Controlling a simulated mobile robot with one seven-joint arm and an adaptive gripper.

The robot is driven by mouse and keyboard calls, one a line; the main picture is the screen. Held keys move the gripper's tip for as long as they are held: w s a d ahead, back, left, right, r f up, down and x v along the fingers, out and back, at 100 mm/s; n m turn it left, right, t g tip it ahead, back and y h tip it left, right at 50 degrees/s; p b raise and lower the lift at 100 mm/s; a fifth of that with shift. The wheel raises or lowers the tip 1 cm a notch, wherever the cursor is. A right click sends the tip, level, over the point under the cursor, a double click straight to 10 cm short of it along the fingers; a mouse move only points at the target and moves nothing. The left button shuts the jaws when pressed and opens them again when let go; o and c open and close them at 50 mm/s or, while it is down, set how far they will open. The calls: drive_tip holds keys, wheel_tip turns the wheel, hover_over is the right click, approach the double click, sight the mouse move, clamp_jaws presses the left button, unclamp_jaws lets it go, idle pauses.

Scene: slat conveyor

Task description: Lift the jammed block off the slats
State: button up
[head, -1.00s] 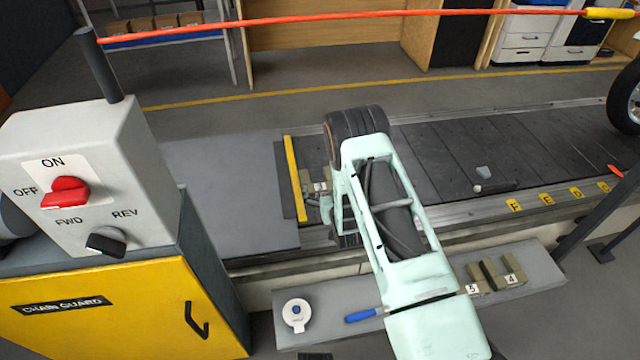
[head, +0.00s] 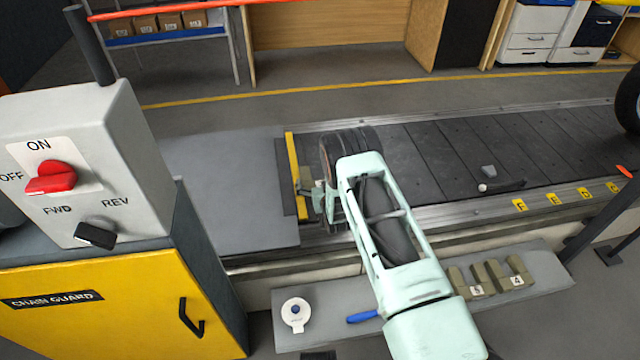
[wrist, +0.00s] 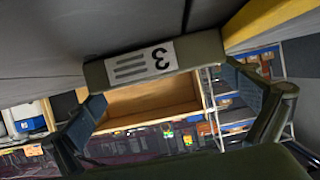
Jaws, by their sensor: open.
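My gripper (wrist: 162,92) is open, with one dark fingertip near each end of the block. Whether the fingers touch it I cannot tell. In the head view my gripper (head: 320,203) is low over the conveyor, partly hidden by my own arm.
A control box (head: 85,170) stands at left.

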drive_tip(key=shift+x, duration=0.9)
drive_tip(key=c, duration=1.2)
drive_tip(key=shift+r, duration=0.15)
drive_tip(key=shift+c, duration=0.2)
